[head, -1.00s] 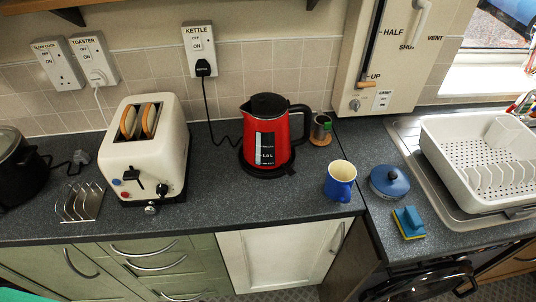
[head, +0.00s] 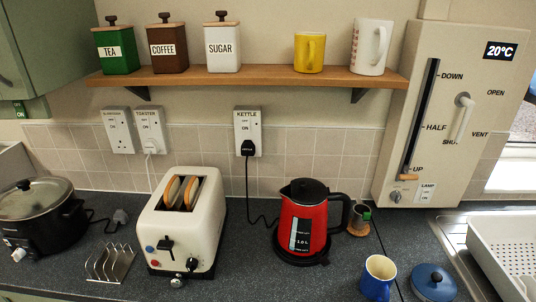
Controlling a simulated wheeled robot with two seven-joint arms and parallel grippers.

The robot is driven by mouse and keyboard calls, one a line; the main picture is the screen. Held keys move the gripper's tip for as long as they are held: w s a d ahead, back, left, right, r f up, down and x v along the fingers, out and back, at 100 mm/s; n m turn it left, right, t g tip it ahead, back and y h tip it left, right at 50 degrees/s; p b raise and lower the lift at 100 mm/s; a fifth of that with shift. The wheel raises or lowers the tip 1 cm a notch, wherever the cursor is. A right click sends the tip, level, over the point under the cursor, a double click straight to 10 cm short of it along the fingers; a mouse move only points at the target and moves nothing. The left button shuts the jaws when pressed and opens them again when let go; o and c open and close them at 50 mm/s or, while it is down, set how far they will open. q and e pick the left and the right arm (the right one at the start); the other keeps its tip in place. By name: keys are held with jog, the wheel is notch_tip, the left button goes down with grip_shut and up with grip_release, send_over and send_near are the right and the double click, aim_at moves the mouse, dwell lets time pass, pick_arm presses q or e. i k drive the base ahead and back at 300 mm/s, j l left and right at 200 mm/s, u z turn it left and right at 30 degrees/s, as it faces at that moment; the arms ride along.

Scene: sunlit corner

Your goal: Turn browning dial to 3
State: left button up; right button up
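The cream toaster (head: 205,225) stands on the dark worktop, left of the middle in the head view, with two slices of bread (head: 181,192) in its slots. A round black dial (head: 192,265) is at the lower right of its front face; its pointer and numbers are too small to read. A black lever (head: 166,244) is left of and above the dial. A blue button (head: 150,249) and a red button (head: 155,265) are on the left of the front. A small silver knob (head: 177,282) sits low at the front. Neither gripper is in view.
A metal toast rack (head: 110,263) and a black slow cooker (head: 40,215) stand left of the toaster. A red kettle (head: 303,222) stands to its right, with clear worktop between. A blue mug (head: 377,280) is further right. A wooden shelf (head: 250,76) runs above.

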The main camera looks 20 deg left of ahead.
aim_at(192, 263)
jog(key=u, duration=1.15)
jog(key=k+j+z, duration=0.1)
